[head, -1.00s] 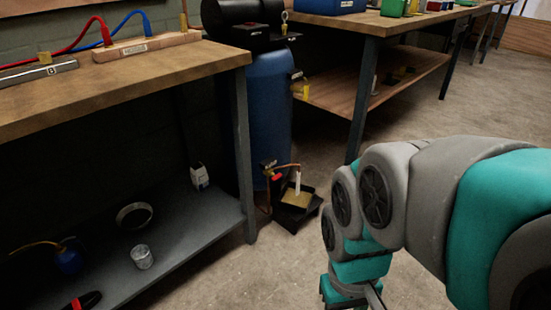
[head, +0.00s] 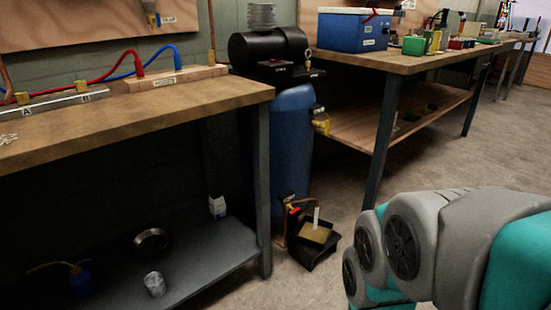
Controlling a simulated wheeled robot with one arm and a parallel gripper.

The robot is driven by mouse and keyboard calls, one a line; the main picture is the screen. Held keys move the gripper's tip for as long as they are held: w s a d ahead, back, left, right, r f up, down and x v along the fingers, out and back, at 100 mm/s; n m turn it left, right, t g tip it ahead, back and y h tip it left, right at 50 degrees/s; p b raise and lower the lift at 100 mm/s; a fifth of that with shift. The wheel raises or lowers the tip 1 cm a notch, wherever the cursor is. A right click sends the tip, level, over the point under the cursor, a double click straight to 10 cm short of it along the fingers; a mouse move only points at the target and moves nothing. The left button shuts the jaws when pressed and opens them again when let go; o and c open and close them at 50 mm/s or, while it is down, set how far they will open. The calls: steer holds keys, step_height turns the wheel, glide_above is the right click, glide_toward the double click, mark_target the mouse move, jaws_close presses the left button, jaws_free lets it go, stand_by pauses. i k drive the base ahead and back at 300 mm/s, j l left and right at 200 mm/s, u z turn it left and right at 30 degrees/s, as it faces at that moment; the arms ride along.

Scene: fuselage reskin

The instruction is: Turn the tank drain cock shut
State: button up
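The blue tank (head: 292,140) stands upright on the floor between two workbenches, with a black compressor motor (head: 270,46) on top. Low at its front is the drain cock, with a small red handle (head: 294,211) and brass-coloured fittings. A copper pipe curves from it toward a black tray (head: 318,254) on the floor, which holds a tan pad and a white upright piece. The handle is too small to tell its setting. My arm shows at the lower right, apart from the tank; my gripper is outside the picture.
The left workbench (head: 140,109) has a lower shelf (head: 195,262) with a bowl, a glass jar and a bottle; its leg stands just left of the cock. The right bench (head: 420,62) carries a blue box (head: 353,31). Open floor lies at the front right.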

mark_target(294, 211)
steer(key=i+u, duration=0.15)
steer(key=u, duration=0.2)
steer(key=i+u, duration=0.15)
steer(key=u, duration=0.2)
steer(key=i+l+u, duration=0.1)
steer(key=u, duration=0.25)
